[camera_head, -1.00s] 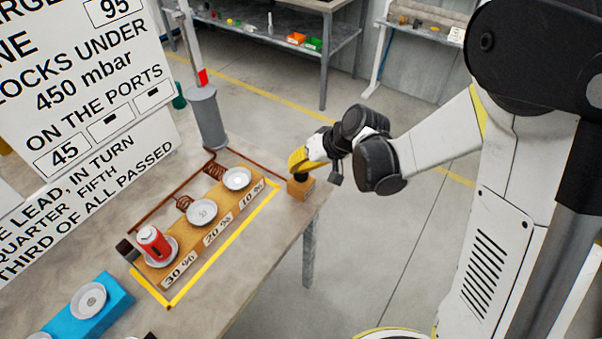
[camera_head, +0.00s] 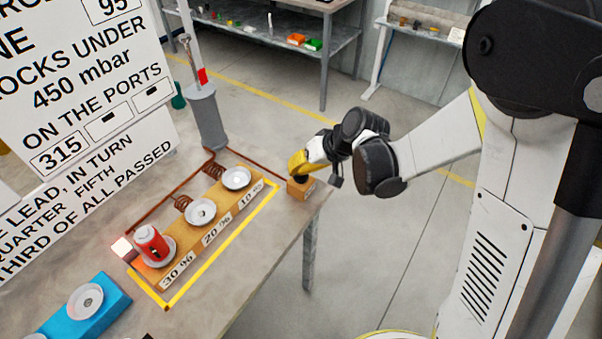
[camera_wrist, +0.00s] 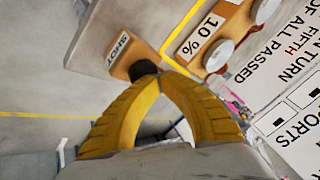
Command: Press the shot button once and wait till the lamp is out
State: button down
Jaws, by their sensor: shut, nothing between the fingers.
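The shot button is a black knob (camera_wrist: 143,68) on a small wooden box (camera_head: 301,189) at the table's right corner. The box's label reads SHOT in the wrist view. My yellow gripper (camera_head: 298,168) is shut and empty, its tips at the knob and seemingly touching it; they also show in the wrist view (camera_wrist: 160,76). How far the knob is pressed I cannot tell. The lamp (camera_head: 123,248), a small block at the left end of the wooden port rail (camera_head: 215,228), glows pinkish white. A red pump (camera_head: 150,242) stands on the 30 % port.
The 20 % (camera_head: 200,212) and 10 % (camera_head: 236,178) ports are bare. A board (camera_head: 85,95) shows 315 in its first port box. A grey cylinder (camera_head: 208,118) stands behind the rail. A blue block (camera_head: 86,305) lies at the front left.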

dwell(0.5)
jog(key=shift+r+p, duration=0.75)
jog(key=shift+r, duration=0.3)
jog(key=shift+r+p, duration=1.9)
jog(key=shift+r, duration=0.65)
jog(key=s+d+r+m+t+h+b, duration=0.1)
jog(key=s+d+r+h+b, duration=0.1)
jog(key=s+d, duration=0.6)
jog(key=s+d+r+m+t+h+b, duration=0.1)
jog(key=s+d+r+t+h+b, duration=0.1)
jog(key=s+d+r+h, duration=0.2)
jog(key=s+d+r, duration=0.2)
jog(key=s+d, duration=0.2)
jog(key=s, duration=0.2)
jog(key=shift+d+r+m, duration=0.3)
jog(key=shift+r, duration=0.05)
